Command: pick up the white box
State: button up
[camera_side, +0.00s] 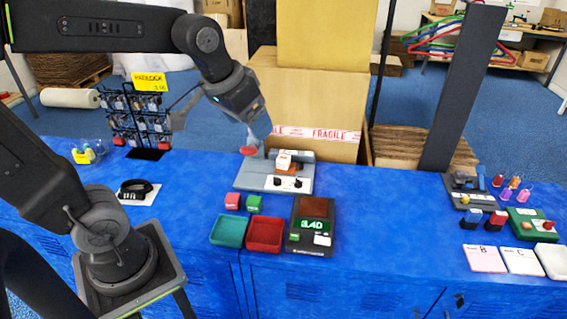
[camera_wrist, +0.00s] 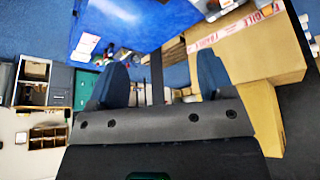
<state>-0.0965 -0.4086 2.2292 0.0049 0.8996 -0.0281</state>
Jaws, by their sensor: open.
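A small white box (camera_side: 284,159) sits on a grey device with dark knobs (camera_side: 262,178), near the back middle of the blue table. My gripper (camera_side: 259,130) is above and slightly left of it in the side view, apart from it. The wrist view shows my gripper (camera_wrist: 163,82) with two blue fingers spread apart and nothing visible between them. I cannot pick out the white box for certain in the wrist view.
A teal tray (camera_side: 229,244), a red tray (camera_side: 281,233) and a dark scale-like unit (camera_side: 293,246) are nearer the front. Large cartons (camera_side: 305,95) rise behind. Blue table right of centre is clear.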

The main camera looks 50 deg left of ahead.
jog(key=w+a+f+n+g, duration=0.1)
jog(key=w+a+f, duration=0.1)
jog(key=w+a, duration=0.35)
jog(key=w+a+f+n, duration=0.1)
jog(key=w+a, duration=0.1)
jog(key=w, duration=0.6)
jog(key=n+g, duration=0.2)
jog(key=n, duration=0.1)
send_over(284, 157)
jog(key=s+d, duration=0.1)
notch_tip(284, 157, down, 28)
jog(key=shift+r, duration=0.25)
jog(key=shift+w+a+f, duration=0.15)
jog(key=shift+f, duration=0.8)
jog(key=shift+w+a+f, duration=0.1)
jog(key=shift+a+f, duration=0.1)
jog(key=shift+f, duration=0.75)
jog(key=shift+w+a+f, duration=0.15)
jog(key=shift+f, duration=0.8)
jog(key=c, duration=1.1)
